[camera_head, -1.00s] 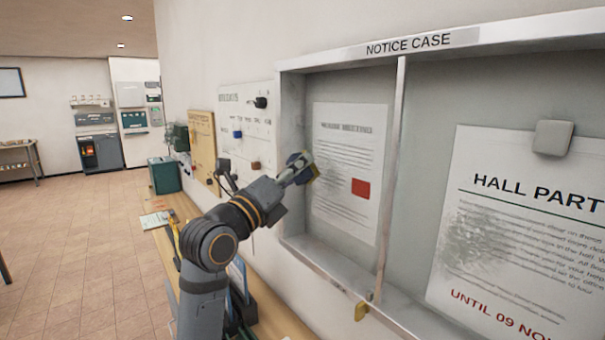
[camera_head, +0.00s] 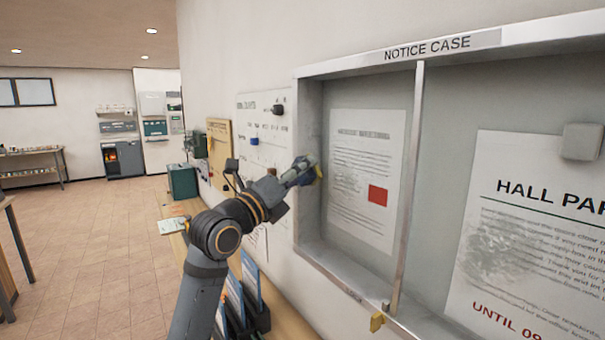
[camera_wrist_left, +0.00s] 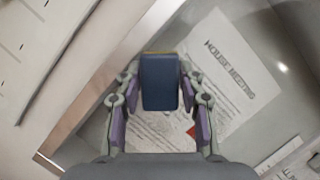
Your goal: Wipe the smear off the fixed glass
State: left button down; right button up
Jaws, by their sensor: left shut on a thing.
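The notice case (camera_head: 480,40) hangs on the wall at the right, split by a vertical bar (camera_head: 408,190). A grainy grey smear (camera_head: 495,250) lies over the "HALL PAR…" notice in the right pane. A fainter grey patch shows on the left notice (camera_head: 362,150). My left gripper (camera_head: 308,172) is shut on a dark blue block with a yellow edge (camera_wrist_left: 160,82), at the left edge of the left pane. I cannot tell whether the block touches the glass. My right gripper is not in view.
A brass-coloured latch (camera_head: 377,320) sits below the bar. A grey block (camera_head: 581,141) is on the right pane. A counter with a file rack (camera_head: 255,310) runs along the wall under my left arm. The tiled floor at left is open.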

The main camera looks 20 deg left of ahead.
pick_arm(q)
jog(key=s+a+b, duration=0.2)
jog(key=a, duration=0.1)
jog(key=s+a+b, duration=0.1)
jog(key=shift+s+a+f, duration=0.2)
jog(key=shift+s+f, duration=0.15)
jog(key=shift+s, duration=0.2)
jog(key=shift+d+r, duration=0.25)
jog(key=shift+d, duration=0.05)
jog(key=s+a+b, duration=0.2)
jog(key=b, duration=0.1)
jog(key=shift+s, duration=0.25)
